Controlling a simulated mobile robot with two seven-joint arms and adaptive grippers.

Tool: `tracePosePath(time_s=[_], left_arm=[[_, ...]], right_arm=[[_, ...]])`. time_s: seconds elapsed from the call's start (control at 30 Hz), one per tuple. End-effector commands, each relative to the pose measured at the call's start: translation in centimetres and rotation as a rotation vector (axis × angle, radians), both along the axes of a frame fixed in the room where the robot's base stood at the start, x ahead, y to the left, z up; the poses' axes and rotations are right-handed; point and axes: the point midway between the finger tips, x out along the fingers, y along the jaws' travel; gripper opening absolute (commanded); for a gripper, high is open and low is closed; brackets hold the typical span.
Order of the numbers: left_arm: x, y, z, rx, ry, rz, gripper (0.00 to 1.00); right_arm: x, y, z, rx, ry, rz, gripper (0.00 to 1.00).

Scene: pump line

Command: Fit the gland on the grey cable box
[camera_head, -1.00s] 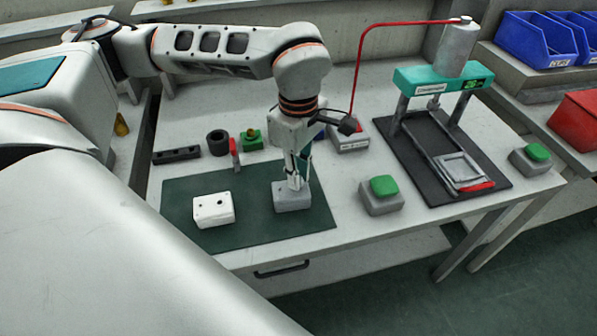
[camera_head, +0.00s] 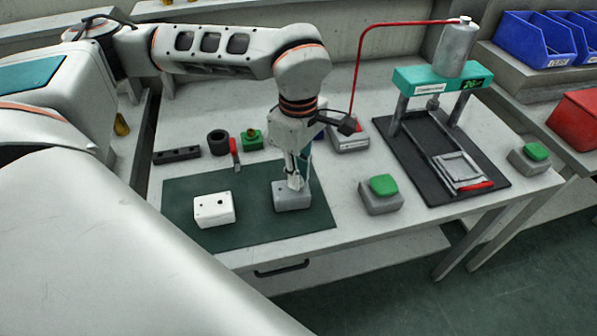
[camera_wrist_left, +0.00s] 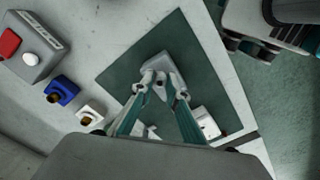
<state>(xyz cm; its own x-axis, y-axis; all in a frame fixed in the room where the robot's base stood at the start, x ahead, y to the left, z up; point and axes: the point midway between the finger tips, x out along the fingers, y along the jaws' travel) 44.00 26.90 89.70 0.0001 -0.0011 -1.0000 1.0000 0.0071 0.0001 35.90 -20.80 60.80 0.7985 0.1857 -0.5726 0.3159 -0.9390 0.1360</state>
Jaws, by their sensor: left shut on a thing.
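The grey cable box (camera_head: 291,201) sits on the dark green mat (camera_head: 255,232), right of the white box. It also shows in the left wrist view (camera_wrist_left: 165,62). My left gripper (camera_head: 295,184) points down at the top of the grey box. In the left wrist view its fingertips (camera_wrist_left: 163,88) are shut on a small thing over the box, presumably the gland. The fingers mostly hide it, and I cannot tell whether it is seated in the box. The white box (camera_head: 214,210) lies on the mat to the left. My right gripper is not in view.
Behind the mat are a black rail (camera_head: 176,155), a black ring (camera_head: 218,142), a red-handled tool (camera_head: 235,152) and a green block (camera_head: 251,139). A grey box with a green button (camera_head: 381,194) and a teal press (camera_head: 440,80) stand to the right.

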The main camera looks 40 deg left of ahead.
Motion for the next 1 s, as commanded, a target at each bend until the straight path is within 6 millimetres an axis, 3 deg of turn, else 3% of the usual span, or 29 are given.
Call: tracePosePath(time_s=[0.37, 0.4, 0.47, 0.5, 1.0], left_arm=[[-0.01, 0.01, -0.47, 0.0, 0.0, 0.0, 0.04], [-0.01, 0.01, -0.49, 0.0, 0.0, 0.0, 0.17], [-0.01, 0.01, -0.46, 0.0, 0.0, 0.0, 0.32], [0.0, 0.01, -0.45, 0.0, 0.0, 0.0, 0.34], [0.02, 0.01, 0.41, 0.0, -0.003, 0.0, 0.34]], right_arm=[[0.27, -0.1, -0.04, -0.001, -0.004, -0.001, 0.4], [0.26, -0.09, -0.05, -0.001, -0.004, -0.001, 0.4], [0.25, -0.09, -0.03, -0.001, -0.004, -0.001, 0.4], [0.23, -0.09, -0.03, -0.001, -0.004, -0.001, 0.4], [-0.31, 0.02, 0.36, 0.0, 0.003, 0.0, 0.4]])
